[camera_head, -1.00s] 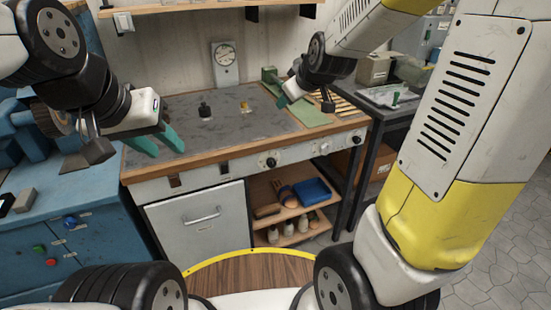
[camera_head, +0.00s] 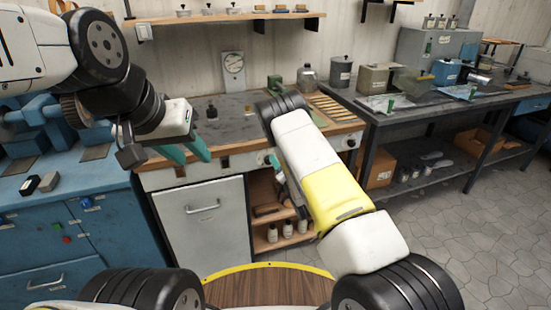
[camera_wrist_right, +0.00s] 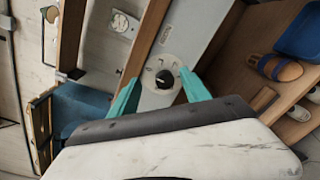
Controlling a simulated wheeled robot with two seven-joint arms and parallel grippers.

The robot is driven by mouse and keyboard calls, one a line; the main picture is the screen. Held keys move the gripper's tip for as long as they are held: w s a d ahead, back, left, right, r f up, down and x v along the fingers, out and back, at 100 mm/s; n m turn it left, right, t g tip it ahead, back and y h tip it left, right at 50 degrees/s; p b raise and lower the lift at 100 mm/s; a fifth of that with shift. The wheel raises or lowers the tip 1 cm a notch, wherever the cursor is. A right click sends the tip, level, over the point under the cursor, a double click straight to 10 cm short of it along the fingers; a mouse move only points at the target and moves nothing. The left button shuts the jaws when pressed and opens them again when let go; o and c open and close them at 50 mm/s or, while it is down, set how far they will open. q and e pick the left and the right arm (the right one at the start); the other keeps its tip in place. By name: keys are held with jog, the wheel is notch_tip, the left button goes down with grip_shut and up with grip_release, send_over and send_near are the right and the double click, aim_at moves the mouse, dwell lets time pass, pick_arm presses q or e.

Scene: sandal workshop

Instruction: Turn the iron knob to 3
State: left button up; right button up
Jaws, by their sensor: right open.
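A black knob (camera_wrist_right: 164,79) with a small white mark sits on a pale round dial plate (camera_wrist_right: 148,68) in the right wrist view; I cannot read its numbers. It is on the bench's front rail. My right gripper (camera_wrist_right: 160,75) is open, its two teal fingers either side of the knob in that view; I cannot tell whether they touch it. In the head view my right forearm hides most of this gripper and the knob. My left gripper (camera_head: 186,151) is open and empty in front of the bench's left part.
Another knob (camera_head: 351,142) is on the rail to the right. A cabinet door (camera_head: 203,220) and an open shelf with bottles (camera_head: 272,233) are below. A blue cabinet (camera_head: 70,220) stands left, a dark table (camera_head: 440,118) right. The floor at right is clear.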

aim_at(268, 160)
jog(key=w+a+f+n+y, duration=0.1)
jog(key=w+a+f+n, duration=0.1)
jog(key=w, duration=0.3)
jog(key=shift+a, duration=0.65)
jog(key=shift+f, duration=0.1)
grip_shut()
